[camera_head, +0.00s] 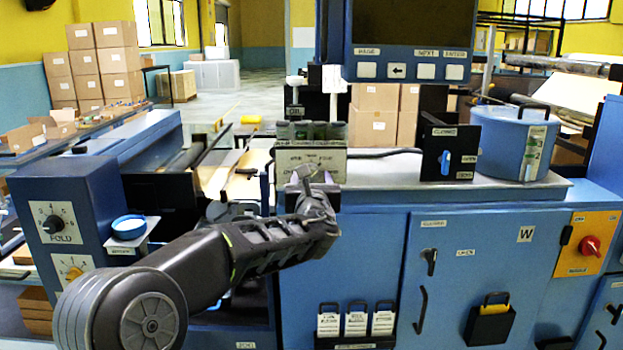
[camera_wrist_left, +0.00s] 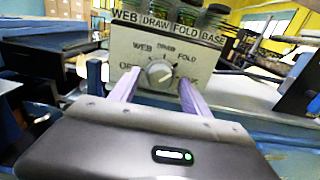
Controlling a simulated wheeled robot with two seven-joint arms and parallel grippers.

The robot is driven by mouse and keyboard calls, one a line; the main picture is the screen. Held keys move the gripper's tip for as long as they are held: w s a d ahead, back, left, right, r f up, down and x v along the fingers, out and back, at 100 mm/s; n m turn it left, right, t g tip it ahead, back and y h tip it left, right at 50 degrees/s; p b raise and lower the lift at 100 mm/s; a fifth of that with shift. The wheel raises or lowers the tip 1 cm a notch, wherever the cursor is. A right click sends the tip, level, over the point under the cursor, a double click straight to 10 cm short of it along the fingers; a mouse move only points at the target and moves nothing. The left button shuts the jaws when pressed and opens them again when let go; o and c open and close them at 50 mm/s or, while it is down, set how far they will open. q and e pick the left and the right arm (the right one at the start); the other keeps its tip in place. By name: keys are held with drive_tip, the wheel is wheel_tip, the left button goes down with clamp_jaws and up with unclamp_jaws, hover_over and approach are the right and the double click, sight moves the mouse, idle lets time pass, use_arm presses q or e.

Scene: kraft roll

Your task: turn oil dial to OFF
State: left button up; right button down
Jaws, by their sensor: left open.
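The oil dial is a round grey knob (camera_wrist_left: 160,72) on a pale panel (camera_wrist_left: 203,62) marked WEB, DRAW and FOLD, with a partly hidden label at its left. In the head view the panel (camera_head: 330,158) stands on the blue machine, and my gripper hides much of its lower face. My left gripper (camera_head: 312,178) is in front of the panel. In the left wrist view its two fingers (camera_wrist_left: 158,92) are open, one on each side below the knob, and appear apart from it. The knob's exact pointer direction is hard to tell. My right gripper is not in view.
Several small jars (camera_head: 312,131) stand atop the panel. A black box with a blue handle (camera_head: 445,162) and a blue pot (camera_head: 513,142) stand to the right. A FOLD dial (camera_head: 53,224) is at the left, and a red knob (camera_head: 590,246) is at the far right.

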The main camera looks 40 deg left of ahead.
use_arm(q)
clamp_jaws()
idle(0.5)
